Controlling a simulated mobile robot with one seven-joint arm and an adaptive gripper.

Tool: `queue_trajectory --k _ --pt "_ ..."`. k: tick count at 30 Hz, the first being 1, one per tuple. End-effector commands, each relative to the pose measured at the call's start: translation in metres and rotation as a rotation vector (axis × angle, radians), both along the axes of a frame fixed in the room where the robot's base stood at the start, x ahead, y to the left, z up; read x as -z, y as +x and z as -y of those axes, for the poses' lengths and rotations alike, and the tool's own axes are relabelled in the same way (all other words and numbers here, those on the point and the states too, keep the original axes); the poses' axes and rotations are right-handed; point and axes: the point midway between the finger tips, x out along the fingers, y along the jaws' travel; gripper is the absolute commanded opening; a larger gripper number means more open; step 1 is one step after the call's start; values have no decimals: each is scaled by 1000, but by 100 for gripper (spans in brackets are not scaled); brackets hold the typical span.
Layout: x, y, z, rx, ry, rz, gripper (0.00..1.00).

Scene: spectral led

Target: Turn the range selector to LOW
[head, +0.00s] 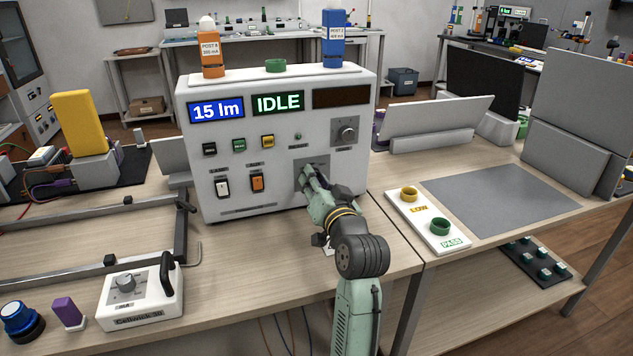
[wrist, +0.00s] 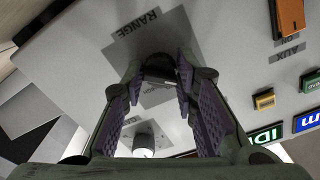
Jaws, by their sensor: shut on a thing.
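The white instrument box (head: 235,160) stands on the bench, its display reading "15 lm" and "IDLE". My gripper (head: 312,176) reaches the lower right of its front panel. In the wrist view, the range selector (wrist: 160,74) is a dark knob between my fingertips (wrist: 159,80), beside the label "RANGE" (wrist: 138,28). The fingers are shut on the knob. In the head view my gripper hides the knob. Its pointer and position marks are mostly covered, so its setting cannot be read.
Another knob (head: 347,131) sits above right on the panel and shows in the wrist view (wrist: 143,138). Rocker switches (head: 223,186) and small buttons (head: 239,144) lie to the left. A tray with LOW and PASS rings (head: 424,222) stands to the right.

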Motion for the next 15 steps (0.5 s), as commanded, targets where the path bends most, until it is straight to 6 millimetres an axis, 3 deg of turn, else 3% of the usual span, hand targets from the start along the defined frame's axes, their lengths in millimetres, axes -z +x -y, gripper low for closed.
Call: queue_trajectory --k 6,7,15 --pt "0 0 0 0 -1 -1 0" --pt "0 0 0 0 -1 -1 29" --pt "0 0 0 0 0 -1 47"
